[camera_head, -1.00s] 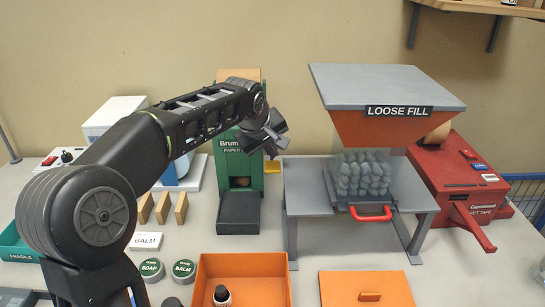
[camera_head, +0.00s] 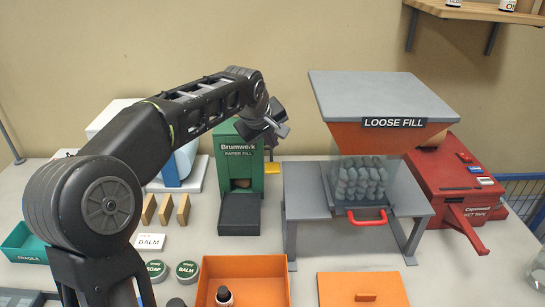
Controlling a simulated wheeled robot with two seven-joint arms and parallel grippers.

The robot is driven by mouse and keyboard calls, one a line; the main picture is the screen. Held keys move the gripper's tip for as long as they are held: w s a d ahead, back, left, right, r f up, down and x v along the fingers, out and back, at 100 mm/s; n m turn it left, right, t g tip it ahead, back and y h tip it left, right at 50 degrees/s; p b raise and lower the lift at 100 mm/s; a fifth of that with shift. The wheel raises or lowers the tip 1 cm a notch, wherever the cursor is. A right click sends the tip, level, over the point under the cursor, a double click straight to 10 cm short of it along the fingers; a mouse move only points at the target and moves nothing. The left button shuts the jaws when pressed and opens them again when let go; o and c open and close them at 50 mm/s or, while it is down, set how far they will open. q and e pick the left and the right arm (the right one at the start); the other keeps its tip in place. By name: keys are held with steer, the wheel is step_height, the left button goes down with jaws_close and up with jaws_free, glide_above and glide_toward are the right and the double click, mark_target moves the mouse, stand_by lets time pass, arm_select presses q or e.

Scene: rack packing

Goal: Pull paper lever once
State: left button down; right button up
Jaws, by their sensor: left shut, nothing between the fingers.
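The green paper fill machine (camera_head: 254,172) stands at the back, left of centre, partly behind my left arm. A small yellow piece (camera_head: 277,168), seemingly its lever, sticks out at its right side. My left gripper (camera_head: 277,128) is shut and empty, in front of or above the machine's upper right part, higher in the picture than the yellow piece. I see a gap between them in the picture; the depth is hard to judge. A dark tray (camera_head: 239,215) sits at the machine's front opening. My right gripper is not in view.
The loose fill hopper (camera_head: 345,135) with a red handle (camera_head: 367,218) stands to the right, beside a red tape machine (camera_head: 440,175). An open orange box (camera_head: 255,262) and an orange lid (camera_head: 362,290) lie in front. Wooden blocks (camera_head: 166,210) stand left of the dark tray.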

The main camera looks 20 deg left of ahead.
mark_target(271, 160)
arm_select(q)
steer(key=shift+w+a+r+p, duration=0.1)
steer(key=shift+w+r+p, duration=0.05)
steer(key=shift+r+p, duration=0.5)
steer(key=shift+w+r+p, duration=0.1)
steer(key=shift+r+p, duration=0.3)
steer(key=shift+r, duration=0.45)
